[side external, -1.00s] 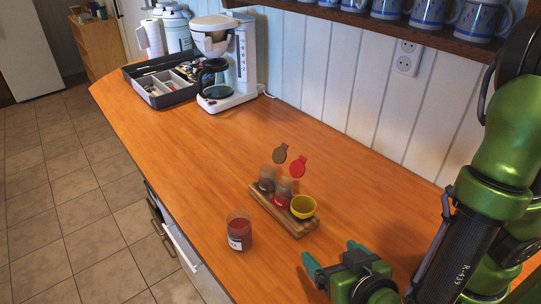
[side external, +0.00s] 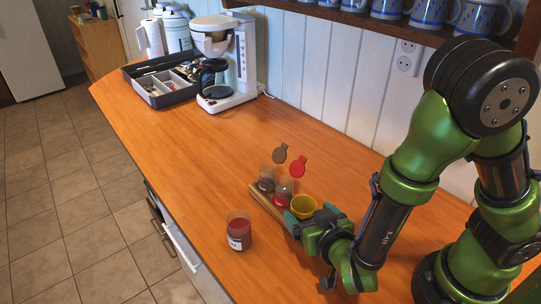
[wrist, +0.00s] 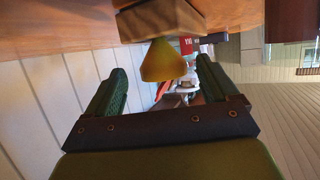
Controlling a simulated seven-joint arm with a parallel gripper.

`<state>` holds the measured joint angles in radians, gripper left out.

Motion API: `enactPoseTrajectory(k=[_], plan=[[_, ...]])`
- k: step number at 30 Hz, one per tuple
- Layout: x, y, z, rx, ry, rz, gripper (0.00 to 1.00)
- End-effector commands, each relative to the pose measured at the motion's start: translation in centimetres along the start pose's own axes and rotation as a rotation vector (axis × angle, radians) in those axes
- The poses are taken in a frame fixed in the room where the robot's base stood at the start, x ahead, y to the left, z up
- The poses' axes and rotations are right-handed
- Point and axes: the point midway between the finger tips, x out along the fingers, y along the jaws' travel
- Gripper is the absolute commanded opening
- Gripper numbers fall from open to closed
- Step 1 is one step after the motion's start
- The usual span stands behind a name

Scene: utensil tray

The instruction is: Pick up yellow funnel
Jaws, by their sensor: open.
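The yellow funnel (side external: 303,206) sits at the near end of a wooden block (side external: 268,207) on the counter. In the wrist view the funnel (wrist: 164,62) hangs in the upside-down picture, between and just beyond the two fingertips. My gripper (side external: 307,215) is open, with its green fingers reaching toward the funnel; it also shows in the wrist view (wrist: 162,80). The fingers hide part of the funnel and block in the side view. Whether a finger touches the funnel cannot be told.
Two small jars with hinged lids, one grey (side external: 266,179) and one red (side external: 284,190), stand on the block behind the funnel. A larger jar with red contents (side external: 239,232) stands to the left. A coffee maker (side external: 226,62) and a utensil tray (side external: 132,72) are far back. The middle counter is clear.

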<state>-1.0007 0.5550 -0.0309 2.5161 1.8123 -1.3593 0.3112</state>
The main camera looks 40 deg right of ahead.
Motion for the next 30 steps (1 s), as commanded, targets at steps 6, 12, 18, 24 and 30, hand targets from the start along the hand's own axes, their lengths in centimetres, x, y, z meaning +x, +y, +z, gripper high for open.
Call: enactPoseTrajectory(k=[6,12,18,24,30], plan=[[3.3,-0.2,-0.3,0.001,-0.001,0.008,0.87],[4.8,-0.3,-0.4,0.001,0.0,0.003,0.87],[4.8,-0.3,-0.4,0.001,0.0,0.001,0.87],[4.8,-0.3,-0.4,0.001,0.0,0.001,0.56],[4.8,-0.3,-0.4,0.001,0.0,0.001,0.32]])
